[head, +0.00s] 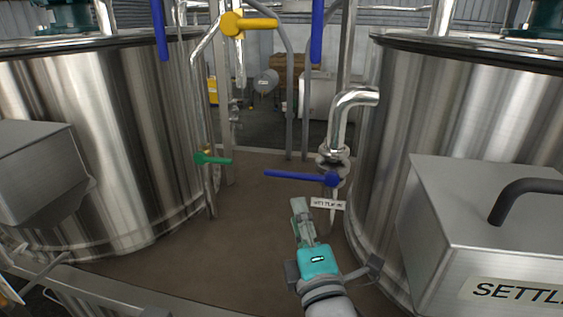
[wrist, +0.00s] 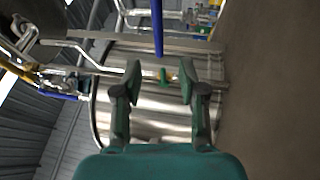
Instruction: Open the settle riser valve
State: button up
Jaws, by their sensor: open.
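The settle riser valve has a long blue lever (head: 295,176) that points left, roughly level, across an upright steel pipe beside the right tank. A white tag (head: 328,204), partly legible as "SETTLE R", hangs just below its hub. My gripper (head: 298,206) is open and empty, just below the lever in the head view; the gap between them in depth is hard to judge. In the wrist view, the blue lever (wrist: 157,28) comes in from the top edge, and its free end stops near the gap between the spread fingers of my gripper (wrist: 159,80). The lever's hub is outside that view.
A green lever (head: 213,160) and a yellow one (head: 250,23) sit on other pipes to the left. Two more blue levers (head: 160,30) (head: 317,30) hang above. Steel tanks (head: 110,130) (head: 465,110) flank the brown floor. A labelled metal box (head: 490,230) stands at right.

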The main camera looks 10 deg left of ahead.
aim_at(287, 177)
jog(key=x, duration=1.1)
jog(key=shift+w+a+r, duration=0.2)
jog(key=shift+w, duration=0.1)
grip_shut()
